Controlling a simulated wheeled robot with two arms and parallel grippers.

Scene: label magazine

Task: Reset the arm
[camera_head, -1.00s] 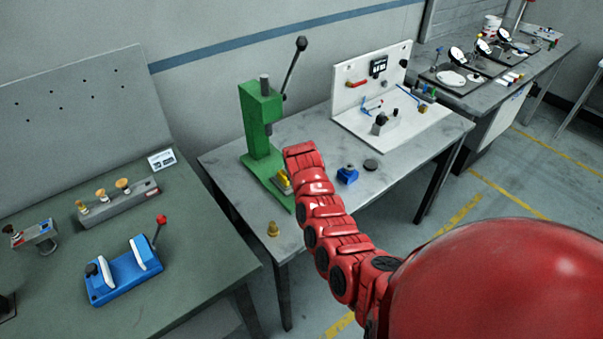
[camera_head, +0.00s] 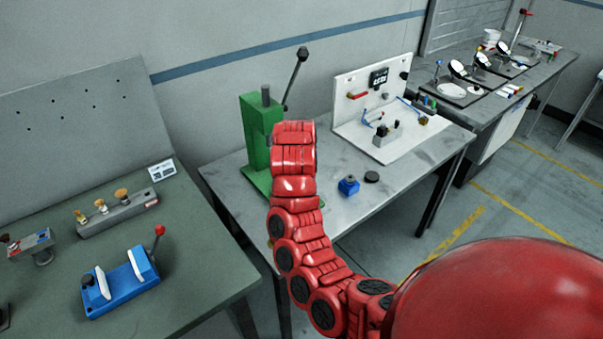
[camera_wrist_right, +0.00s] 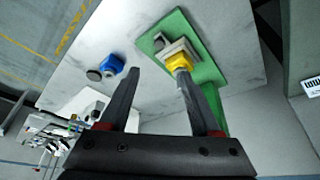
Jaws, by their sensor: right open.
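My right arm (camera_head: 300,235), red and segmented, reaches up in front of the green press (camera_head: 257,135) in the head view; its gripper is hidden there. In the right wrist view my right gripper (camera_wrist_right: 155,80) is open with nothing held between its fingers. A yellow block (camera_wrist_right: 178,60) on a pale square piece sits on the green press base (camera_wrist_right: 212,85). The right-hand fingertip overlaps the yellow block in the picture; I cannot tell if they touch. My left gripper is not in view.
A blue part (camera_head: 348,186) and a dark disc (camera_head: 371,177) lie on the grey table (camera_head: 400,180). A white panel fixture (camera_head: 350,115) stands behind them. At left, a green-topped table (camera_head: 190,250) holds a blue fixture (camera_head: 125,285) and a grey block with brass knobs (camera_head: 120,213).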

